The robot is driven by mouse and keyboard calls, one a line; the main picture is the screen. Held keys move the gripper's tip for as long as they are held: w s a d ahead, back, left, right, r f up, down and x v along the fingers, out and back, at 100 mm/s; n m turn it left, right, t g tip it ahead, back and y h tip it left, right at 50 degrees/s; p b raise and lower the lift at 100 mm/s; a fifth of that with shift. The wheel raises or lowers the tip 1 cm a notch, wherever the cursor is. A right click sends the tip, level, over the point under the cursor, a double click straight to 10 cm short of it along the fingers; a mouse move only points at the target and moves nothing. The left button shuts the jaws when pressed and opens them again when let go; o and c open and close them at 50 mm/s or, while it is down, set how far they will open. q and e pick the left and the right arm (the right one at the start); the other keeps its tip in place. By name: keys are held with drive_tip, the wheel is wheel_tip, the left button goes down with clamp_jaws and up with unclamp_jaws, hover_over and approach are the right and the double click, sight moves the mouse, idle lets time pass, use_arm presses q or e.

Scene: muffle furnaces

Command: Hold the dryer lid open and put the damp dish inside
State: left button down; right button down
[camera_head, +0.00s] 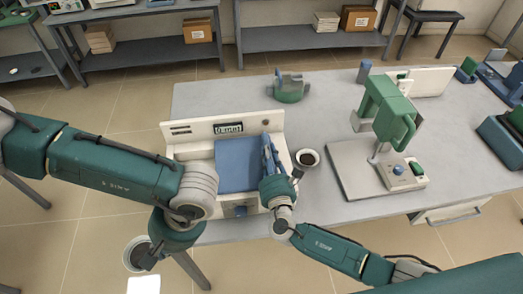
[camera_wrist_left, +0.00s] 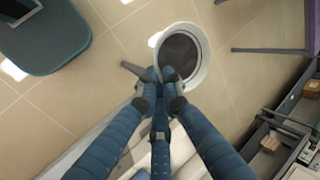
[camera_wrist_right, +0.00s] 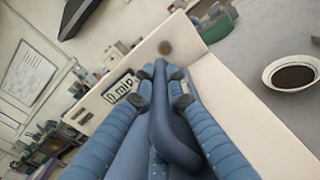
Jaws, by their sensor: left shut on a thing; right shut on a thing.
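The dryer (camera_head: 205,150) is a cream box with a small display, on the table's near left part. A blue panel (camera_head: 236,165) covers its middle. My right gripper (camera_head: 268,152) is at the dryer's right side, shut on a dark blue loop-like part (camera_wrist_right: 175,140) that appears to be the lid's handle. How far the lid stands open is hard to tell. My left gripper (camera_head: 158,248) is shut on the rim of a white dish (camera_head: 128,257) with dark grey contents. It holds the dish beyond the table's near left edge; it also shows in the left wrist view (camera_wrist_left: 203,72).
A second white dish (camera_head: 307,158) with dark brown contents stands just right of the dryer. A green stand device (camera_head: 385,115) is further right, and a green-grey holder (camera_head: 290,88) is behind. The table's near left edge lies between the held dish and the dryer.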

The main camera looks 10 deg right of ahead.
drive_tip(key=shift+w+d+r, duration=0.1)
drive_tip(key=shift+d, duration=0.6)
idle(0.4)
use_arm(q)
drive_tip(key=shift+f, duration=0.1)
drive_tip(key=w+d+f+n+g+h, duration=0.3)
drive_tip(key=w+d+n+g+h, duration=0.55)
drive_tip(key=n, duration=1.25)
drive_tip(key=w+a+r+n+t+h, duration=0.1)
drive_tip(key=w+a+n+t, duration=0.2)
drive_tip(key=w+n+t, duration=0.65)
drive_tip(key=w+a+r+n+t+h, duration=0.1)
drive_tip(key=w+a+n+t, duration=0.2)
drive_tip(key=w+n, duration=0.75)
drive_tip(key=s+f+n, duration=0.1)
drive_tip(key=f, duration=0.2)
drive_tip(key=s+f+n, duration=0.1)
drive_tip(key=f, duration=0.2)
drive_tip(key=s+f+n, duration=0.1)
drive_tip(key=f+n, duration=0.1)
drive_tip(key=f, duration=0.2)
use_arm(e)
drive_tip(key=shift+r, duration=0.1)
